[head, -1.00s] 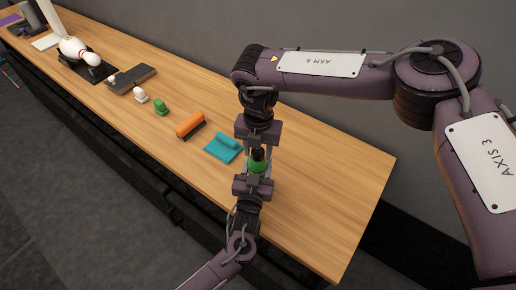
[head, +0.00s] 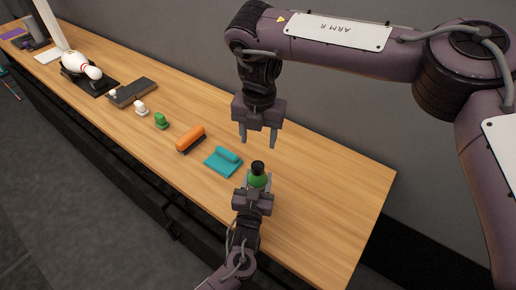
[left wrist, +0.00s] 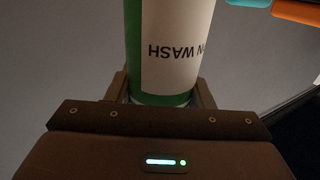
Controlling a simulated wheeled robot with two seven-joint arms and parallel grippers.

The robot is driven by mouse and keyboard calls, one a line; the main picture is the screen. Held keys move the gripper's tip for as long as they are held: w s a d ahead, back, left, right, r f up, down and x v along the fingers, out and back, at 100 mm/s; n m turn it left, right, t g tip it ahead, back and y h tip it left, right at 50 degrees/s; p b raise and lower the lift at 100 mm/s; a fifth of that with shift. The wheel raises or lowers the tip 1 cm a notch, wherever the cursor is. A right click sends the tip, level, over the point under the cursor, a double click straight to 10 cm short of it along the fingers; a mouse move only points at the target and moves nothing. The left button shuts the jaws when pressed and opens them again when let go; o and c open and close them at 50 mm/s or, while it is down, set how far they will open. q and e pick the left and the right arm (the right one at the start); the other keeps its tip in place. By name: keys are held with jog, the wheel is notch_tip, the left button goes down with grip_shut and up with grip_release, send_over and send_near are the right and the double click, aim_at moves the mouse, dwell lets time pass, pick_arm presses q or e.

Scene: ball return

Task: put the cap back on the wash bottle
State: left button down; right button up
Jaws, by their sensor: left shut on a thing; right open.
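The wash bottle (head: 258,180) is green with a black cap (head: 257,167) on its top. My left gripper (head: 257,187) is shut on the bottle and holds it upright over the right part of the table. In the left wrist view the bottle (left wrist: 170,50) stands between the fingers, its white label reading "WASH" upside down; its top is out of that view. My right gripper (head: 258,142) is open and empty, above the cap and apart from it. Whether the cap is fully seated is too small to tell.
On the wooden table (head: 325,190) lie a teal cloth (head: 223,161), an orange brush (head: 191,138), small green (head: 161,121) and white (head: 141,108) items, a dark block (head: 133,92) and a bowling pin (head: 80,60). The table's right end is clear.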

pick_arm(q)
jog(key=shift+f, duration=0.15)
pick_arm(e)
jog(key=shift+r, duration=0.7)
pick_arm(q)
jog(key=c, duration=0.6)
grip_release()
pick_arm(e)
jog(key=shift+f, duration=0.1)
pick_arm(q)
jog(key=s+a+b, duration=0.1)
jog(key=s+b, duration=0.1)
jog(key=s, duration=0.5)
jog(key=shift+s+a, duration=0.2)
jog(key=shift+s, duration=0.15)
pick_arm(e)
jog(key=shift+f, duration=0.9)
